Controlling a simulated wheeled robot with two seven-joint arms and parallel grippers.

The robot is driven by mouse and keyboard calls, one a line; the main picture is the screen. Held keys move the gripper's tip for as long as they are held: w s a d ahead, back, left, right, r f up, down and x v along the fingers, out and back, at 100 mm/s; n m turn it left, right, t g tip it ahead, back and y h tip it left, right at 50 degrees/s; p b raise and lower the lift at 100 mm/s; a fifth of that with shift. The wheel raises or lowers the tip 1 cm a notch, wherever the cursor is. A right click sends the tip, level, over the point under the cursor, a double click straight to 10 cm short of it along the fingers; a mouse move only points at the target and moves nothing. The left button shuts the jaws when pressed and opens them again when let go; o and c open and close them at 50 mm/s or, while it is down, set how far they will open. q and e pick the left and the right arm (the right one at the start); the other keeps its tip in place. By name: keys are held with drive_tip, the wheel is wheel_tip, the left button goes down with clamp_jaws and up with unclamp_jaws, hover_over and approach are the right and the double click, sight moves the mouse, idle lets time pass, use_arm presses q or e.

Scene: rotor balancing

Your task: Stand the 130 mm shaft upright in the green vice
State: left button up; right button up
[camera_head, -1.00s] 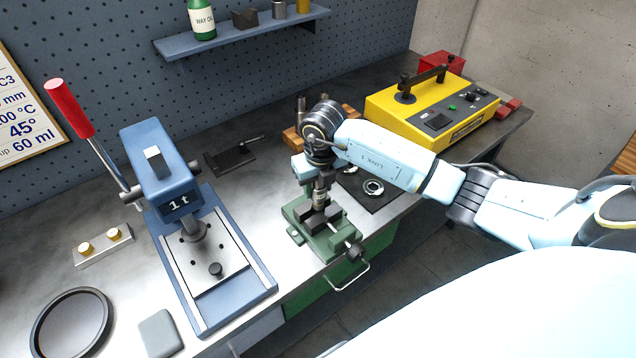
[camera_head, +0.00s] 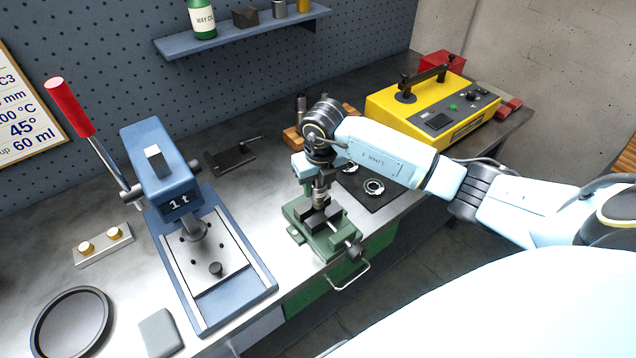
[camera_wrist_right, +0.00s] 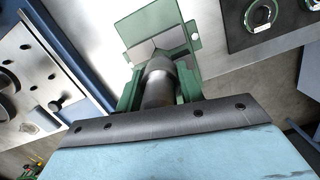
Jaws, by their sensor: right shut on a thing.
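The green vice (camera_head: 325,236) stands on the bench near its front edge, with dark jaws and a handle at its right. My right gripper (camera_head: 320,188) is directly above the vice, pointing down, and is shut on the shaft (camera_head: 319,200). The metal shaft is upright, its lower end at or between the vice jaws; I cannot tell whether it touches the bottom. In the right wrist view the shaft (camera_wrist_right: 158,86) runs from below the gripper body toward the vice (camera_wrist_right: 150,22). My left gripper is not in view.
A blue press (camera_head: 165,180) with a red lever stands left of the vice. A dark mat (camera_head: 384,192) with metal rings lies behind right. A yellow machine (camera_head: 432,108) is further back. A wooden block (camera_head: 292,138) stands behind my gripper. A black ring-shaped tray (camera_head: 72,325) is front left.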

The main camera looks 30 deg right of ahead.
drive_tip(key=shift+f+b, duration=1.9)
drive_tip(key=shift+f, duration=0.4)
drive_tip(key=o, duration=1.2)
drive_tip(key=shift+f, duration=0.1)
drive_tip(key=shift+c, duration=0.4)
wheel_tip(320, 180, up, 9)
drive_tip(key=p, duration=0.7)
